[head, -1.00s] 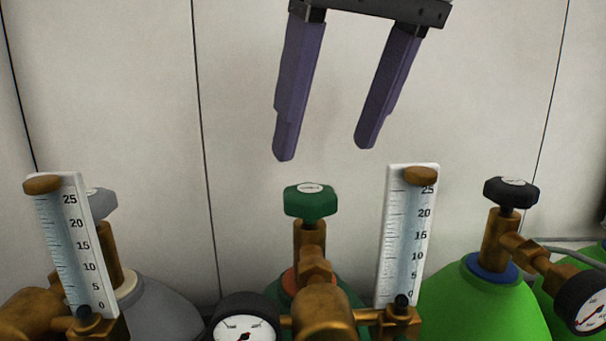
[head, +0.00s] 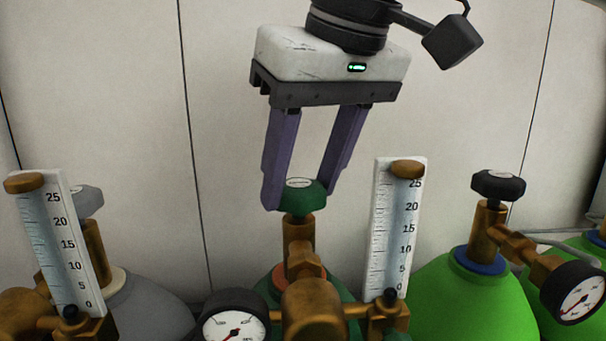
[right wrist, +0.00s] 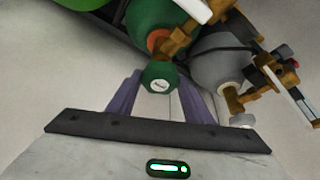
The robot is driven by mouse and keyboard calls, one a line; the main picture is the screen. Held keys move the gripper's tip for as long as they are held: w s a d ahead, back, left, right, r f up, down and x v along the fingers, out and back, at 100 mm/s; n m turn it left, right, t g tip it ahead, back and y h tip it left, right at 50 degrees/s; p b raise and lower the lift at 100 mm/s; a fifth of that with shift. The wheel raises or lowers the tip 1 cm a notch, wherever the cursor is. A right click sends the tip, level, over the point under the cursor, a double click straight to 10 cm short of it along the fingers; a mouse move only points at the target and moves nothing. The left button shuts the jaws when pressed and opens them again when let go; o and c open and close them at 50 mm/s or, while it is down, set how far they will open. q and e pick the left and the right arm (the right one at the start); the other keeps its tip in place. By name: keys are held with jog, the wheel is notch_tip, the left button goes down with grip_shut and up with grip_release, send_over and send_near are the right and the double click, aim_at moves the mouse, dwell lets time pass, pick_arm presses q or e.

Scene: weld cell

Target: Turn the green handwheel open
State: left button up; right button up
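The green handwheel (head: 303,195) sits on top of the brass valve of the middle, dark green cylinder in the head view. It also shows in the right wrist view (right wrist: 159,78), between the finger tips. My right gripper (head: 300,202) comes down from above with its two purple fingers open. The left finger overlaps the wheel's left edge in the picture, and the right finger is by its right side. I cannot tell whether either finger touches it. The right gripper shows in the right wrist view too (right wrist: 160,84). My left gripper is not in view.
A white flow scale (head: 398,230) stands close right of the valve, another (head: 60,245) at the left. A pressure gauge (head: 234,325) sits low in front. A bright green cylinder (head: 465,300) with a black handwheel (head: 498,185) is at right, a grey cylinder (head: 150,305) at left.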

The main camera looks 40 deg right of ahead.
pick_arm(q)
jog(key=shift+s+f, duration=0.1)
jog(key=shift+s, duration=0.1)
pick_arm(e)
jog(key=shift+c, duration=0.5)
